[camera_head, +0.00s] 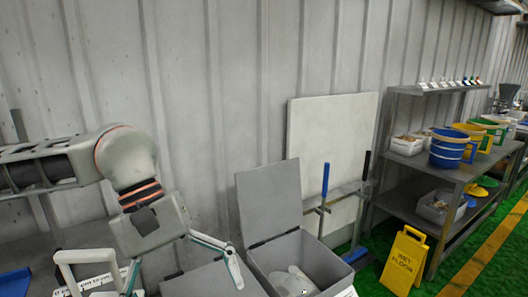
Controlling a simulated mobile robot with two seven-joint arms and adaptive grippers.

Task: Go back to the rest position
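My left arm comes in from the left, and my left gripper (184,284) points down near the bottom of the view. Its two thin white and teal fingers are spread wide apart, with nothing seen held between them. The fingertips are close to the lower picture edge. My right gripper is not in view.
A grey bin (318,254) with its lid up stands right of my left gripper, a pale object (293,281) inside. A white handled container (72,256) is at lower left. A yellow wet-floor sign (404,262) and metal shelving (408,166) with buckets stand right. A corrugated wall closes the back.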

